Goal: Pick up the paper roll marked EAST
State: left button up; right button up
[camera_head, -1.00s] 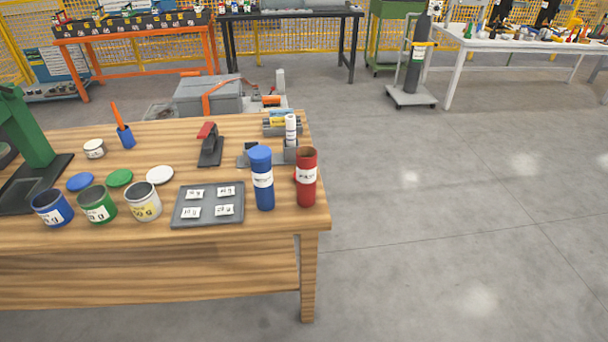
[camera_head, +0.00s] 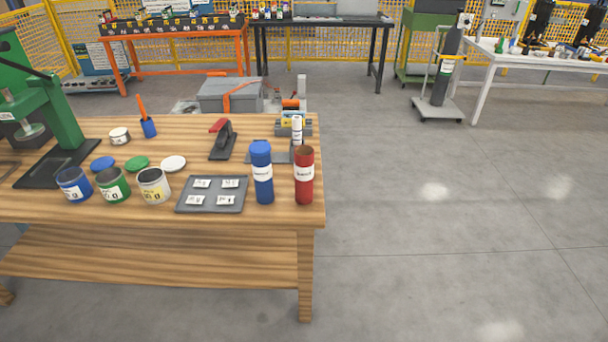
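A slim white roll (camera_head: 297,130) stands upright near the right end of the wooden table, behind a red cylinder; its lower part is hidden. A second white upright roll-like object (camera_head: 302,86) shows farther back, beyond the table. I cannot read the word EAST on either, and I cannot tell for sure that they are paper rolls. A blue-capped cylinder (camera_head: 262,172) and the red cylinder (camera_head: 304,176) stand at the table's front right, each with a white label too small to read. Neither of my grippers is in view.
The wooden table (camera_head: 160,228) also holds a grey tray (camera_head: 212,207) with labelled packets, several cans, lids, a stapler-like tool (camera_head: 222,140) and a green press (camera_head: 50,110). A grey box (camera_head: 228,95) stands behind. The floor to the right is open up to a cylinder cart (camera_head: 437,108).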

aim_at(296, 120)
jog(key=i+j, duration=0.15)
jog(key=i, duration=0.35)
jog(key=i+j, duration=0.2)
jog(key=i, duration=0.3)
jog(key=l+u, duration=0.25)
jog(key=k+l+u, duration=0.1)
jog(key=l+u, duration=0.15)
jog(key=l, duration=0.1)
